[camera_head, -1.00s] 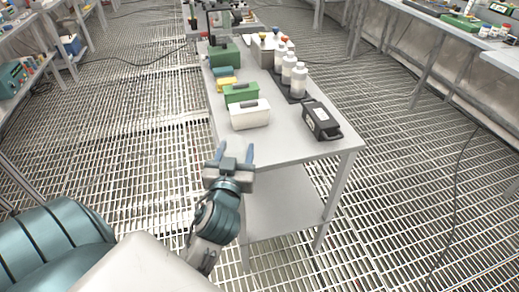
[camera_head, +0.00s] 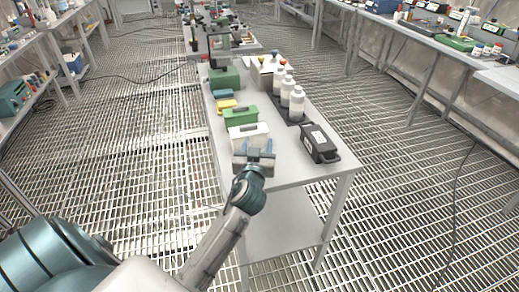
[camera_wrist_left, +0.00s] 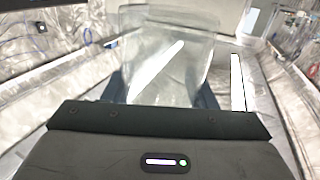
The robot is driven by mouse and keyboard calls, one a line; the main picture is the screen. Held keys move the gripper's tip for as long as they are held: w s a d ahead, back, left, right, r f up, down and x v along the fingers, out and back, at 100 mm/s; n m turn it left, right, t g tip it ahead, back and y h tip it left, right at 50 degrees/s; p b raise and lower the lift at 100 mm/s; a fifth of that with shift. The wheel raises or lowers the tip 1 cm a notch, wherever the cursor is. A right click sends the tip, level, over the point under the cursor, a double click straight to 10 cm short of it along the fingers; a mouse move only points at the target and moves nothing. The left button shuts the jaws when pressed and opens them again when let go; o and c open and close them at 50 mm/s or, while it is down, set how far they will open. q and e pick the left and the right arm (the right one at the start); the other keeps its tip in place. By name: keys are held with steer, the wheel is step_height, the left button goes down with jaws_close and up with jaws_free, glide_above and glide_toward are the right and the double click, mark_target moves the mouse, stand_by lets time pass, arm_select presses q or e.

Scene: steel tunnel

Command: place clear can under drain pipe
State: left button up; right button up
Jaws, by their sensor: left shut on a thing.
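My left gripper (camera_head: 255,148) is over the near end of the grey table, in front of the white box. In the left wrist view it is shut on the clear can (camera_wrist_left: 165,62), a see-through cylinder with a wide rim, with the fingers on its two sides. I cannot make out the can clearly in the head view. I cannot pick out a drain pipe in either view. My right gripper is not in view.
The grey table (camera_head: 285,172) holds a white box (camera_head: 248,134), a green box (camera_head: 240,117), white bottles (camera_head: 296,103) and a black case (camera_head: 319,144). Grated floor (camera_head: 130,160) lies free to the left. Benches line both sides.

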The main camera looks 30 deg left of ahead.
arm_select(q)
steer(key=shift+w+a, duration=0.2)
steer(key=shift+w, duration=0.5)
step_height(320, 180, down, 3)
steer(key=shift+f, duration=0.15)
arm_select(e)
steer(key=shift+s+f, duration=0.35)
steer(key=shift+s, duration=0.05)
arm_select(q)
steer(key=shift+d, duration=0.1)
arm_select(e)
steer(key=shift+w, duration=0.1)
arm_select(q)
steer(key=shift+f, duration=0.15)
steer(key=o, duration=1)
steer(key=shift+c, duration=0.2)
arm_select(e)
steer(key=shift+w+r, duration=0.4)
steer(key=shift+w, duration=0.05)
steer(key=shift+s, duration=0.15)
